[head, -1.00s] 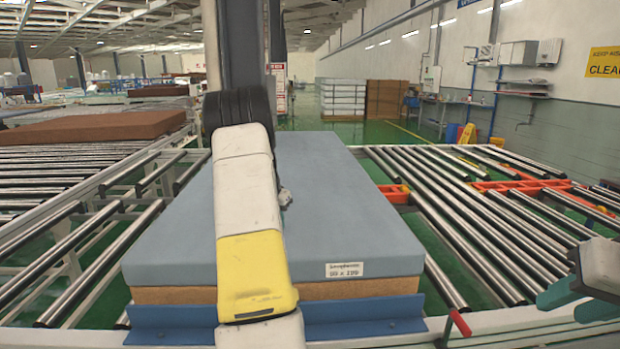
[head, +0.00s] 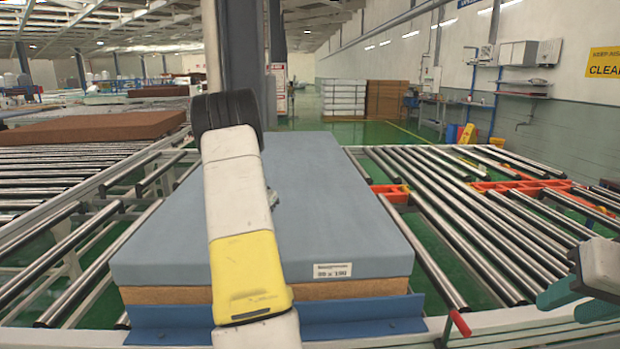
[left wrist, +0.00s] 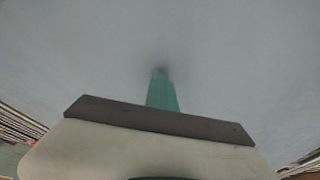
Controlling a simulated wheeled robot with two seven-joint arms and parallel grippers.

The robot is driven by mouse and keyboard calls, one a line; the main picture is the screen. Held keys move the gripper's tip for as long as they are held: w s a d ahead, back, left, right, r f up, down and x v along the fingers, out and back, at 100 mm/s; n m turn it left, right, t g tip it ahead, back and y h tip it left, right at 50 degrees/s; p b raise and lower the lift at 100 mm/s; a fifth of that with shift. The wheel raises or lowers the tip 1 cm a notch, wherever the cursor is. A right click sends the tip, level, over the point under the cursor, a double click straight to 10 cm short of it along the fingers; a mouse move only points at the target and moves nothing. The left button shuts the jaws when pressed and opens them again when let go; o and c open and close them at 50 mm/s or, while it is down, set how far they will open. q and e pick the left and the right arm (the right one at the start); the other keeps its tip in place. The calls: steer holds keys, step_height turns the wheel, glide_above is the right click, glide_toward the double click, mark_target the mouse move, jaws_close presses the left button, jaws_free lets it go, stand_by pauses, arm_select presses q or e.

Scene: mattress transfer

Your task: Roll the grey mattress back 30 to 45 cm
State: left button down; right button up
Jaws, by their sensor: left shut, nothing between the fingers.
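The grey mattress (head: 335,215) lies flat on the rollers in the middle of the head view, with a white label (head: 332,270) on its front face. A brown layer (head: 360,288) shows under it. My left arm reaches over the mattress and hides a strip of it and most of the left gripper. In the left wrist view, the teal fingers of my left gripper (left wrist: 161,76) are shut and empty, with their tips at the mattress's grey surface (left wrist: 230,60). My right gripper (head: 577,301) is at the right edge, off the mattress, with its teal fingers apart and empty.
A blue ledge (head: 365,325) runs along the front of the mattress. Bare rollers (head: 455,215) lie to the right, with orange parts (head: 394,193) among them. A brown slab (head: 90,128) lies on the rollers at the far left. A dark post (head: 236,50) stands behind.

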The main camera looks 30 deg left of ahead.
arm_select(q)
steer(key=shift+s+a+f, duration=0.15)
steer(key=shift+s+a, duration=0.65)
steer(key=shift+a, duration=0.25)
steer(key=shift+s+a+f, duration=0.15)
steer(key=shift+s+a, duration=0.6)
steer(key=shift+a, duration=0.25)
steer(key=shift+s+a, duration=0.3)
steer(key=shift+a, duration=0.25)
steer(key=shift+s+a, duration=0.3)
steer(key=shift+a, duration=0.2)
steer(key=shift+s+a, duration=0.4)
steer(key=shift+a, duration=0.2)
steer(key=shift+s+a, duration=0.35)
steer(key=shift+a, duration=0.2)
steer(key=shift+s+a+r, duration=0.1)
steer(key=shift+s+a, duration=0.25)
steer(key=shift+a, duration=0.25)
steer(key=shift+s+a+r, duration=0.1)
steer(key=shift+s+a, duration=0.2)
steer(key=shift+a, duration=0.35)
steer(key=shift+s+a, duration=0.35)
steer(key=shift+a, duration=0.25)
steer(key=shift+s+a+r, duration=0.1)
steer(key=shift+s+a, duration=0.05)
steer(key=shift+a, duration=0.15)
steer(key=shift+a, duration=0.1)
